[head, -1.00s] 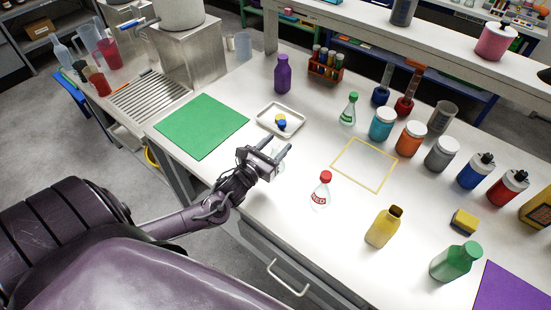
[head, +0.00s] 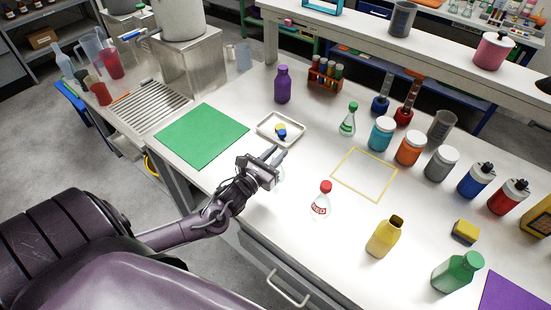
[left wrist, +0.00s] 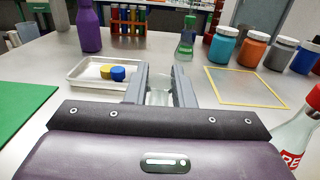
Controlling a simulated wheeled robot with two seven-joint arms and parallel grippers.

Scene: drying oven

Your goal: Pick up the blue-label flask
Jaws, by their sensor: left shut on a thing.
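A clear glass flask (left wrist: 160,95) is between the fingers of my left gripper (left wrist: 160,84) in the left wrist view. Most of it is hidden by the gripper, and I see no label or cap on it. In the head view my left gripper (head: 275,158) is shut on it over the white table, and part of the clear glass (head: 279,174) shows beside the fingers. I cannot tell whether the flask touches the table. My right gripper is not in view.
A red-capped flask (head: 321,201) stands close by on the right. A white tray (head: 262,130) with a yellow and a blue piece lies behind the gripper. A green-capped flask (head: 347,121) stands farther back. A yellow outlined square (head: 338,180) is empty.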

